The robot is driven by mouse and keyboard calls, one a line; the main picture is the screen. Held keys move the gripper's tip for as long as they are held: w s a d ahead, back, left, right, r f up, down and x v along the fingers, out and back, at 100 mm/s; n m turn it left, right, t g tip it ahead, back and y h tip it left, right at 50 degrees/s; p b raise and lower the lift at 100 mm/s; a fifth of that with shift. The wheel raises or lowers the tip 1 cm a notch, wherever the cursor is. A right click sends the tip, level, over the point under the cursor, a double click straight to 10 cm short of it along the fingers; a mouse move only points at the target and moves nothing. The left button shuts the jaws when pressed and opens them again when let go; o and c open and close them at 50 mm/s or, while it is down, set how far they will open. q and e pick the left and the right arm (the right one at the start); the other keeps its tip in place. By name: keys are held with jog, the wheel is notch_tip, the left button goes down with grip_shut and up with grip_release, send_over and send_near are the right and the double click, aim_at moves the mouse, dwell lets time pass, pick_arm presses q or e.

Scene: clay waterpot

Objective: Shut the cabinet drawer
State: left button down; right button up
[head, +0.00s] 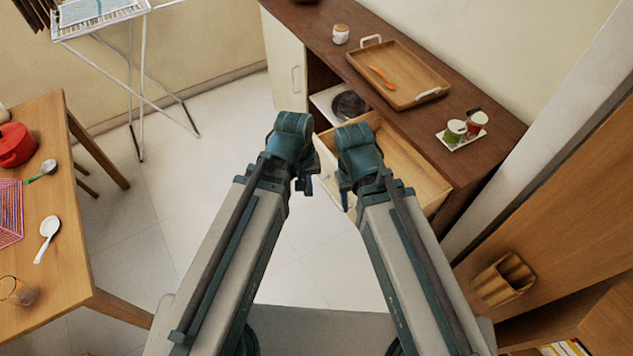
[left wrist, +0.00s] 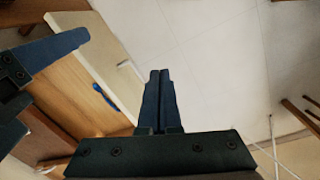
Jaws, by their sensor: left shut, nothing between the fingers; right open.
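The cabinet (head: 465,170) has a dark wooden top and stands at the upper right of the head view. Its wooden drawer (head: 425,182) is pulled out, with its white front towards me and partly hidden by my right arm. The drawer (left wrist: 75,85) also shows at the left of the left wrist view, with a small blue item (left wrist: 107,95) by its front. My left gripper (head: 304,187) is shut and empty, just left of the drawer front; its closed fingers (left wrist: 157,100) show apart from the drawer. My right gripper (head: 346,196) is open at the drawer front; contact is unclear.
A tray (head: 405,90) with an orange spoon, a jar (head: 340,34) and a small dish with two cups (head: 461,133) stand on the cabinet top. A table (head: 75,240) is at the left, a drying rack (head: 100,18) behind it. The tiled floor between is clear.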

pick_arm(q)
jog(key=w+a+f+n+t+h+b, duration=0.25)
jog(key=w+f+n+b, duration=0.35)
jog(key=f+n+b, duration=0.35)
jog(key=n+t+h+b, duration=0.3)
jog(key=n+h+b, duration=0.1)
jog(key=n+b, duration=1.05)
send_near(325, 174)
jog(key=shift+m, duration=0.6)
jog(key=shift+b+x, duration=0.65)
jog(key=shift+x, duration=2.25)
jog(key=shift+d, duration=0.1)
